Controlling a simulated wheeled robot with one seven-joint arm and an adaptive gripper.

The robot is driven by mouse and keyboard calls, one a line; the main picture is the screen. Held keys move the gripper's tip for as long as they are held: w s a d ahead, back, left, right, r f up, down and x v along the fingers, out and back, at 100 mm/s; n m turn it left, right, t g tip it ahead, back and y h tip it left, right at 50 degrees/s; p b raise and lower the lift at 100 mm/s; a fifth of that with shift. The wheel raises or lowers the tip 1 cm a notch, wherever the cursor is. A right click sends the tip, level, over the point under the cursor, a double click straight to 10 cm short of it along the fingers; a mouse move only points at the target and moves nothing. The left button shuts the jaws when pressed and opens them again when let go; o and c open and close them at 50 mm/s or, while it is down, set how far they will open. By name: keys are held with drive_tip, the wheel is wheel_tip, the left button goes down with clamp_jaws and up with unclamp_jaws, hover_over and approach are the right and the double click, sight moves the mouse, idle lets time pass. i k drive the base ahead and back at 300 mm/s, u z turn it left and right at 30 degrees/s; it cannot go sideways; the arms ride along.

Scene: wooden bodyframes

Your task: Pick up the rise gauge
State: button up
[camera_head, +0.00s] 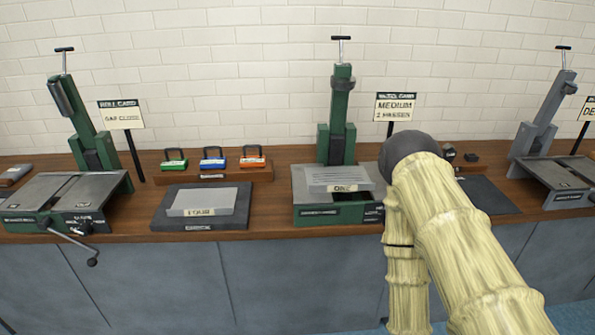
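I cannot pick out the rise gauge with certainty. Two small dark items, a left one (448,152) and a right one (472,157), sit on the bench just right of my arm and are too small to identify. My gripper is not in view.
The brown bench (270,209) carries a green left press (88,130), green middle press (338,120) and grey right press (540,120). A plate marked FOUR (203,200) lies on a dark slab (165,220). Three coloured padlock-like pieces stand in a wooden rack (214,174).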

sight(169, 164)
drive_tip(key=z, duration=0.4)
drive_tip(key=k, duration=0.5)
drive_tip(key=z, duration=0.35)
drive_tip(key=i, duration=0.5)
drive_tip(key=u, duration=1.3)
drive_tip(key=i, duration=1.05)
drive_tip(key=u, duration=1.1)
